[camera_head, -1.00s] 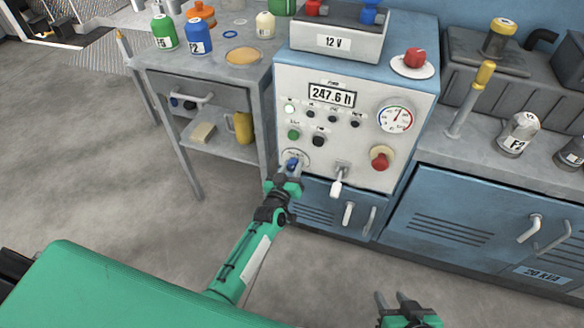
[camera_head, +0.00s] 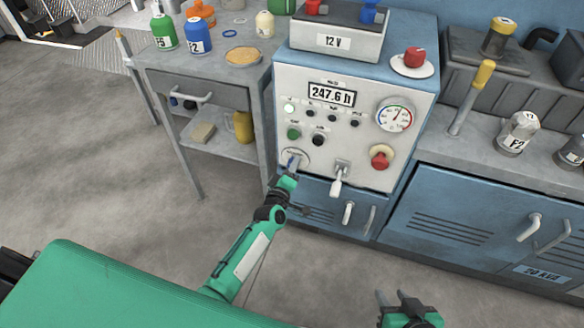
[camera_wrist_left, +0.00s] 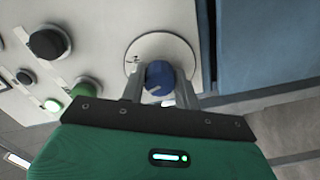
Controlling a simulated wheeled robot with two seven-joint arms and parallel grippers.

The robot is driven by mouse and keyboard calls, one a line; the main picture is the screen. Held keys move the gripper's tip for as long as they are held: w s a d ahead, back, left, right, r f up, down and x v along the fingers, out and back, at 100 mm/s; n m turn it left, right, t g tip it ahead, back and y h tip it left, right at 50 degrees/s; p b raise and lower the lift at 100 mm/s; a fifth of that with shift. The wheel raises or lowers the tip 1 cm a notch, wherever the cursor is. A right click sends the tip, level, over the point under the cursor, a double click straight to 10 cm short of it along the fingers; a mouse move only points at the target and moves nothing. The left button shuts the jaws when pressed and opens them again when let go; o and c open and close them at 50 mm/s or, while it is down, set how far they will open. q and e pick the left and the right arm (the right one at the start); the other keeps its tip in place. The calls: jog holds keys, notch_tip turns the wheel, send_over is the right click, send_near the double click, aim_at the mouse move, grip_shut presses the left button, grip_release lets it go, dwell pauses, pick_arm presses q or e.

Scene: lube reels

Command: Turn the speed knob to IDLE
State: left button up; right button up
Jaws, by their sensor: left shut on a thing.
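The speed knob (camera_wrist_left: 160,77) is blue and sits on a round white dial plate (camera_wrist_left: 163,47) in the left wrist view. In the head view the dial plate (camera_head: 296,157) is at the lower left of the white control panel (camera_head: 345,150). My left gripper (camera_wrist_left: 160,90) is shut on the knob, one finger on each side. In the head view my left gripper (camera_head: 288,176) covers most of the knob, and the dial's markings are too small to read. My right gripper (camera_head: 400,300) is at the bottom edge, away from the panel, its fingers apart and empty.
A white lever (camera_head: 338,178) sticks out just right of the dial. A red knob (camera_head: 381,158), a gauge (camera_head: 395,115) and several push buttons are on the same panel. A grey bench (camera_head: 222,75) with bottles stands to the left. The floor in front is clear.

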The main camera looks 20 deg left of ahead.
pick_arm(q)
jog(key=shift+n, duration=1)
pick_arm(e)
jog(key=shift+a+f, duration=0.3)
jog(key=shift+f, duration=0.05)
jog(key=shift+r+t, duration=0.1)
jog(key=shift+t, duration=0.2)
jog(key=shift+a+r, duration=0.1)
pick_arm(q)
jog(key=o, duration=1)
jog(key=shift+c, duration=0.2)
jog(key=s+p, duration=0.1)
jog(key=s, duration=1.3)
jog(key=shift+a, duration=0.25)
pick_arm(e)
jog(key=d, duration=0.1)
jog(key=s+d+g, duration=0.1)
jog(key=d+g+h, duration=0.1)
jog(key=shift+s+d+r, duration=0.15)
jog(key=shift+s+d, duration=0.15)
jog(key=shift+s, duration=0.05)
